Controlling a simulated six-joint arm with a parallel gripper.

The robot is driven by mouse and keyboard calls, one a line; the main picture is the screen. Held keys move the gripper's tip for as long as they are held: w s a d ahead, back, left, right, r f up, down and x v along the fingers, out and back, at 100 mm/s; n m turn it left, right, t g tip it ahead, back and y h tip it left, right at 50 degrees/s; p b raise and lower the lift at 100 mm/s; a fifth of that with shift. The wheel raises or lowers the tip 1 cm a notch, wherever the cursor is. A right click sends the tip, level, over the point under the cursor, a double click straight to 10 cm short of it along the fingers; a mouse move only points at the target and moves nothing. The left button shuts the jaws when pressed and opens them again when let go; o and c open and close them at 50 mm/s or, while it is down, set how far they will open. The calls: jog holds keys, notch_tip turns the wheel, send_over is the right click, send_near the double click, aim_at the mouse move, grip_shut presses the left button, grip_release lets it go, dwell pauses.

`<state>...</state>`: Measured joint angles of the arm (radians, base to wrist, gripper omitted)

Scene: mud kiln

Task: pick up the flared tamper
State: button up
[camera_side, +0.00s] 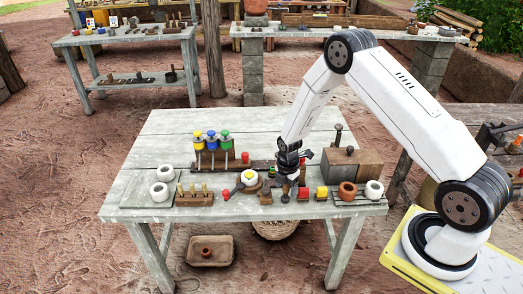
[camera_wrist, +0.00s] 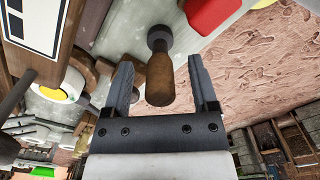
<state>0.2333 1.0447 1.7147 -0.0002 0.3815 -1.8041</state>
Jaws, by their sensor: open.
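The flared tamper, a brown wooden handle with a dark grey end, shows in the wrist view (camera_wrist: 160,78). Its handle points toward my gripper (camera_wrist: 158,64) and lies in the gap between the two open fingers, with space on both sides. I cannot tell how deep the handle sits between them. In the side view my gripper (camera_side: 288,178) points down over the front edge of the table, and the tamper is small and hard to make out beneath it.
A red block (camera_wrist: 208,14) lies close by the tamper. A white and yellow round piece (camera_side: 249,177) stands to the left. A yellow block (camera_side: 321,193), a clay pot (camera_side: 347,191) and a brown box (camera_side: 351,166) stand to the right. The front left tabletop (camera_side: 135,190) has some free room.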

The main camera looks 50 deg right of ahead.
grip_shut()
jog(key=shift+r, duration=0.1)
dwell(0.4)
jog(key=shift+r, duration=0.65)
jog(key=s+a+r, duration=0.2)
jog(key=s+r, duration=0.9)
jog(key=s, duration=0.2)
jog(key=shift+s+a+r, duration=0.25)
jog(key=shift+s, duration=0.1)
